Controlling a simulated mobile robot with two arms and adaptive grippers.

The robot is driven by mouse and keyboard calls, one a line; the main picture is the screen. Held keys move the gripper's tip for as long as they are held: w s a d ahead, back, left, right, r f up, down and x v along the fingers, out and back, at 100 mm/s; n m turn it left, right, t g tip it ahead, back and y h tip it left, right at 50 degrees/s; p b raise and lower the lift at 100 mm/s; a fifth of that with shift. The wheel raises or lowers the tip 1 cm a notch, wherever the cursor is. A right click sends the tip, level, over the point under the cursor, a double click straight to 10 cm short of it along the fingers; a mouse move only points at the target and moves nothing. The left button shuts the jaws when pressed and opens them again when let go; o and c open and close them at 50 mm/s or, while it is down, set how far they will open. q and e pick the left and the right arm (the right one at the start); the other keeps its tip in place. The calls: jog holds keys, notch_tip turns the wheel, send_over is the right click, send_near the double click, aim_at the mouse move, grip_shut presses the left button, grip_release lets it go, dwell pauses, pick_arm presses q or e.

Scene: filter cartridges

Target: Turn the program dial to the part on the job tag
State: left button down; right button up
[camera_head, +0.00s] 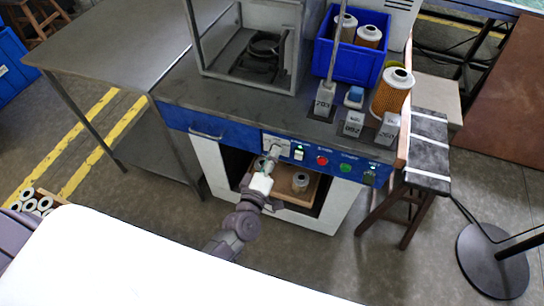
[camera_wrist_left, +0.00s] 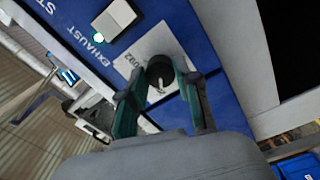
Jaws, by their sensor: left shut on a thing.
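The program dial (camera_wrist_left: 160,73) is a black round knob with a pale pointer on a white plate (camera_wrist_left: 135,60) in the left wrist view. A number ending in 2 is printed beside it. My left gripper (camera_wrist_left: 157,84) has its two green fingers shut on the dial from both sides. In the head view my left gripper (camera_head: 272,154) reaches the blue panel's left part and hides most of the dial. I cannot make out which thing is the job tag. My right gripper is not in view.
An open bay with a cartridge (camera_head: 300,181) lies below.

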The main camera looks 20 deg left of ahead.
pick_arm(q)
jog(key=c, duration=0.9)
grip_release()
jog(key=shift+o, duration=0.4)
jog(key=s, duration=1.2)
jog(key=shift+a, duration=0.25)
jog(key=shift+f, duration=0.1)
